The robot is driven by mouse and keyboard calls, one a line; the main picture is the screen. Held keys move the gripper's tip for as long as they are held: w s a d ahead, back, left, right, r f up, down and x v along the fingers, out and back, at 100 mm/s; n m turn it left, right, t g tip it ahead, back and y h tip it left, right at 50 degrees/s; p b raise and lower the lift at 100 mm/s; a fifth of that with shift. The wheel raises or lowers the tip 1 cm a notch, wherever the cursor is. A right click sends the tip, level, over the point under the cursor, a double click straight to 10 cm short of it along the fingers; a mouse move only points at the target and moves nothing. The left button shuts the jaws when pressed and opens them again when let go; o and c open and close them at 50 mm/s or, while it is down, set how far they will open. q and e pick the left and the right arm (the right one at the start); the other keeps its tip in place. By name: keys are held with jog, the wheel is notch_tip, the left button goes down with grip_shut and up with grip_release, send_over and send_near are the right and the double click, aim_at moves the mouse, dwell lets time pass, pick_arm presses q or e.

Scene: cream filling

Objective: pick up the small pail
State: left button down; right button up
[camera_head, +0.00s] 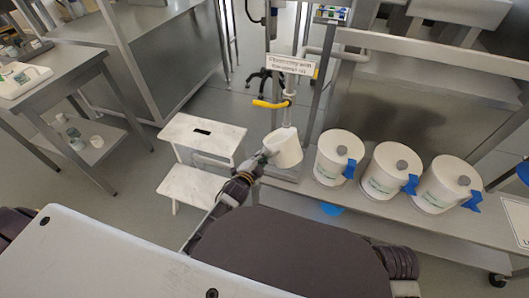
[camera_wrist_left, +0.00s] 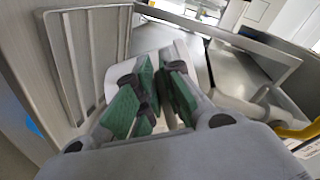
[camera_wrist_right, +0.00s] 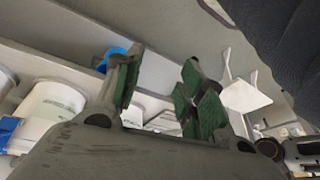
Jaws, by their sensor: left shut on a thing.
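The small pail (camera_head: 286,149) is white and stands out below the yellow-handled valve in the head view, slightly tilted. My left gripper (camera_head: 266,155) is at its left side and shut on its wall. In the left wrist view the green-padded fingers (camera_wrist_left: 155,95) close in on the pale pail (camera_wrist_left: 198,68), whose lower part they partly hide. My right gripper (camera_wrist_right: 160,92) shows only in its own wrist view, open with nothing between its fingers.
Several lidded white buckets with blue taps, one a large bucket (camera_head: 339,158), stand on the steel bench right of the pail. A yellow lever (camera_head: 270,104) and a sign (camera_head: 290,65) are just above it. A white step stool (camera_head: 203,134) stands left, with clear floor beyond.

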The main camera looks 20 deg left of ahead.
pick_arm(q)
jog(key=f+p+v, duration=0.3)
jog(key=v, duration=1.2)
jog(key=shift+s, duration=0.3)
pick_arm(e)
jog(key=shift+g, duration=0.6)
jog(key=f, duration=0.2)
jog(key=d+f, duration=0.1)
jog(key=f, duration=0.1)
jog(key=shift+s+f, duration=0.15)
jog(key=shift+f, duration=0.25)
